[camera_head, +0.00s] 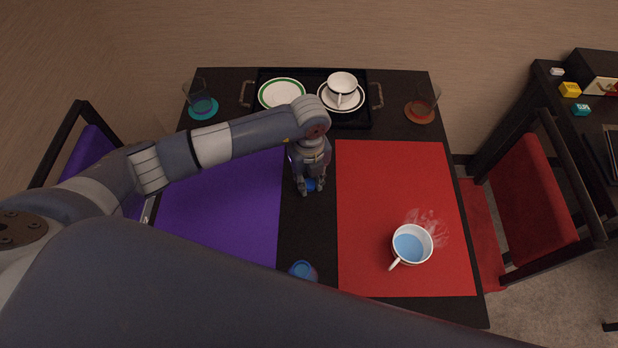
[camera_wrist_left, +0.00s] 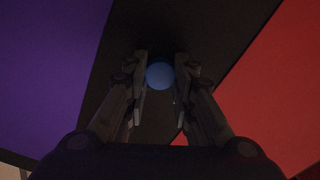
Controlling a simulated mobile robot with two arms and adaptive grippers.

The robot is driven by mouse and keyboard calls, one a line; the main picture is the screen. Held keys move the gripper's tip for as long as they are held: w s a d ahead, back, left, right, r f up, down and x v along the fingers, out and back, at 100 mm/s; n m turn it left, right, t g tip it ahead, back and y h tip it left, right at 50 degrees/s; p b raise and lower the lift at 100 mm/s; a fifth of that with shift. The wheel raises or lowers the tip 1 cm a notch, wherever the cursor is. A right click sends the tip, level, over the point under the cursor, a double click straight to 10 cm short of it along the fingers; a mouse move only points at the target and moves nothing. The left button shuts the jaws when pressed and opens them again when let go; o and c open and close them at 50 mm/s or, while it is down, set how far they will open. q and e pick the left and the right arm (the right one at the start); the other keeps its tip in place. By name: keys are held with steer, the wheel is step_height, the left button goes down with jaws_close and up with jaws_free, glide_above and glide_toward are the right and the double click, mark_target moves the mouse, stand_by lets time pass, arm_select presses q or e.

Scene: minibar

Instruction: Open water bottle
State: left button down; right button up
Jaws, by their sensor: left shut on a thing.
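My left gripper (camera_head: 308,188) reaches down over the dark strip of table between the purple and red mats. Its fingers (camera_wrist_left: 160,88) are shut on a round blue cap (camera_wrist_left: 160,75). The cap also shows between the fingertips in the head view (camera_head: 310,185). Whether a bottle is under this cap is hidden from both views. A second small blue, partly clear thing (camera_head: 303,271) stands near the front edge of the table, partly hidden by a dark part in the foreground; I cannot tell if it is the water bottle. My right gripper is out of view.
A mug of blue liquid (camera_head: 412,244) stands on the red mat (camera_head: 390,180), with steam-like wisps beside it. The purple mat (camera_head: 225,215) is clear. A black tray (camera_head: 360,117) holds a plate, cup and saucer at the back. Glasses stand on coasters at both back corners.

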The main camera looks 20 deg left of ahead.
mark_target(309, 183)
arm_select(q)
steer(key=c, duration=1.3)
jaws_free()
steer(key=shift+c, duration=0.2)
steer(key=shift+r+p, duration=0.25)
steer(key=shift+p, duration=0.05)
steer(key=shift+r, duration=0.4)
step_height(309, 183, up, 11)
steer(key=b, duration=0.2)
